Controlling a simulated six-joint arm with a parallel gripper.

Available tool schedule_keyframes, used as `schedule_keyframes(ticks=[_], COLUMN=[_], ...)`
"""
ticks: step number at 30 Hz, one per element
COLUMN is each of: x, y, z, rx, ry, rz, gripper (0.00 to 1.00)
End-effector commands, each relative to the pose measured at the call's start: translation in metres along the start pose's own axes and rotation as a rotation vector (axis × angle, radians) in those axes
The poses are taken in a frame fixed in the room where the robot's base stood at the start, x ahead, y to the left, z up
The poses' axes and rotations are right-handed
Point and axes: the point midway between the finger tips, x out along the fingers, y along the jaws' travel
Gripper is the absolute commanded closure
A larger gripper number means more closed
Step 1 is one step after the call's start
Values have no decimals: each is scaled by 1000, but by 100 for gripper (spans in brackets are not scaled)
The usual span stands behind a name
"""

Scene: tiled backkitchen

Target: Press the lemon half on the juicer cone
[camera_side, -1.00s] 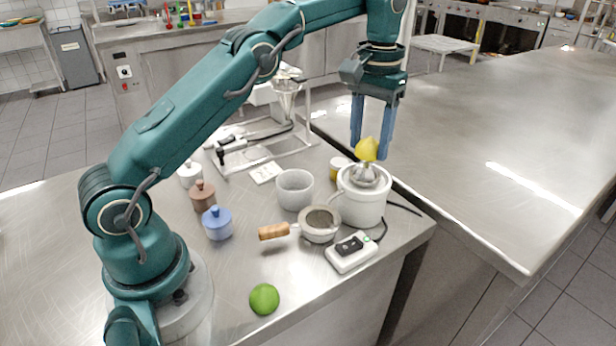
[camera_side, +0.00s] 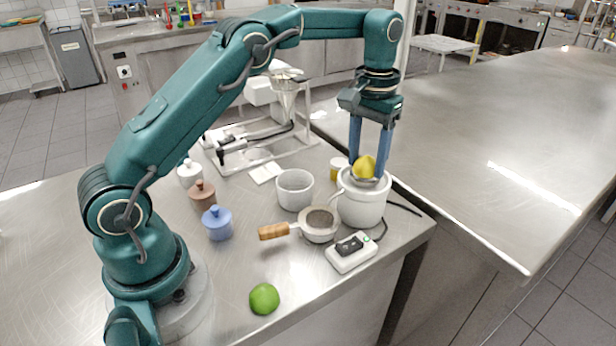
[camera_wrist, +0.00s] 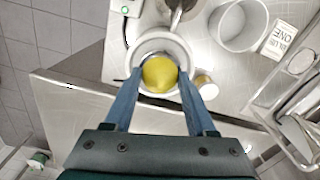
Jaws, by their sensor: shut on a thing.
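The yellow lemon half (camera_side: 364,167) sits over the top of the white juicer (camera_side: 362,203), and the cone beneath it is mostly hidden. My gripper (camera_side: 368,172) points straight down with its blue fingers on either side of the lemon half and is shut on it. In the wrist view, the lemon half (camera_wrist: 160,74) lies between the fingertips, inside the round bowl of the juicer (camera_wrist: 150,43). I cannot tell how firmly it touches the cone.
A strainer with a wooden handle (camera_side: 275,231), a power strip (camera_side: 351,252) and a white bowl (camera_side: 295,189) stand close to the juicer. A small yellow jar (camera_side: 338,168) is just behind it. A green lime (camera_side: 264,298) and lidded pots (camera_side: 217,222) are further left.

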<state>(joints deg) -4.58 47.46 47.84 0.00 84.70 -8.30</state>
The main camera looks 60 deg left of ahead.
Motion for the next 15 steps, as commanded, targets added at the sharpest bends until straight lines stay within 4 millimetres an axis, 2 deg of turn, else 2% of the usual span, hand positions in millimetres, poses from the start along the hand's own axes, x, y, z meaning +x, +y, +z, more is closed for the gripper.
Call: schedule_keyframes(ticks=[15], x=[5], y=[0], z=[0], rx=[0], ry=[-1], rz=[0], gripper=[84])
